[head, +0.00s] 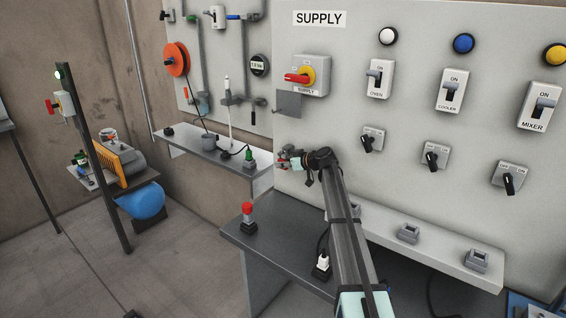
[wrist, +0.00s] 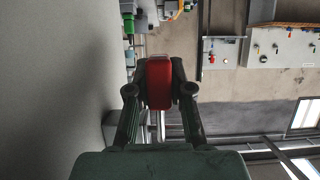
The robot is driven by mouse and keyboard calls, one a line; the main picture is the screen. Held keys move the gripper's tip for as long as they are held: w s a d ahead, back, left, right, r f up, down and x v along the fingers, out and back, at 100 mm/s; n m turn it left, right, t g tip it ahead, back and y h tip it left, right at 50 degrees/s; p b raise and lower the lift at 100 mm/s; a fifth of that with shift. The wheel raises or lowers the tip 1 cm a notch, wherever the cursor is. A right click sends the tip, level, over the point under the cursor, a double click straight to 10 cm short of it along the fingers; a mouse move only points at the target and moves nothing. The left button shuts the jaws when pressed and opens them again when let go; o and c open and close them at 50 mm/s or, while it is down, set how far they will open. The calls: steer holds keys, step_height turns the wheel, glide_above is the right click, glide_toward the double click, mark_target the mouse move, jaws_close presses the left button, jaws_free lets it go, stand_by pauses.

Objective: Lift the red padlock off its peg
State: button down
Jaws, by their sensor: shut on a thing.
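The red padlock (wrist: 159,84) is a red block between the two dark fingers of my gripper (wrist: 160,92) in the wrist view. The fingers are shut on it, one on each side. In the head view my gripper (head: 286,160) is at the left edge of the SUPPLY panel, with a small patch of red showing at its fingers. I cannot make out the peg or the padlock's shackle, so I cannot tell whether they touch.
The SUPPLY switch (head: 309,76) has a red handle on a yellow disc, above a grey plate (head: 289,103). A narrow shelf (head: 225,152) stands behind my gripper, with a green-topped fitting (head: 249,159). A red-topped button (head: 247,212) stands on the dark bench (head: 268,243) below.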

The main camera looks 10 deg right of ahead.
steer(key=shift+r+b, duration=0.45)
steer(key=shift+r, duration=0.15)
stand_by(0.3)
steer(key=shift+s+a, duration=0.1)
steer(key=shift+a, duration=0.05)
steer(key=shift+s+a+r+b, duration=0.25)
steer(key=shift+s+a+b, duration=0.25)
steer(key=shift+s+a, duration=0.2)
steer(key=shift+s+a+r+b, duration=0.2)
steer(key=shift+s+a+b, duration=0.25)
steer(key=shift+s+a, duration=0.2)
steer(key=s+a+b, duration=0.2)
steer(key=s+a, duration=0.3)
steer(key=shift+b, duration=0.35)
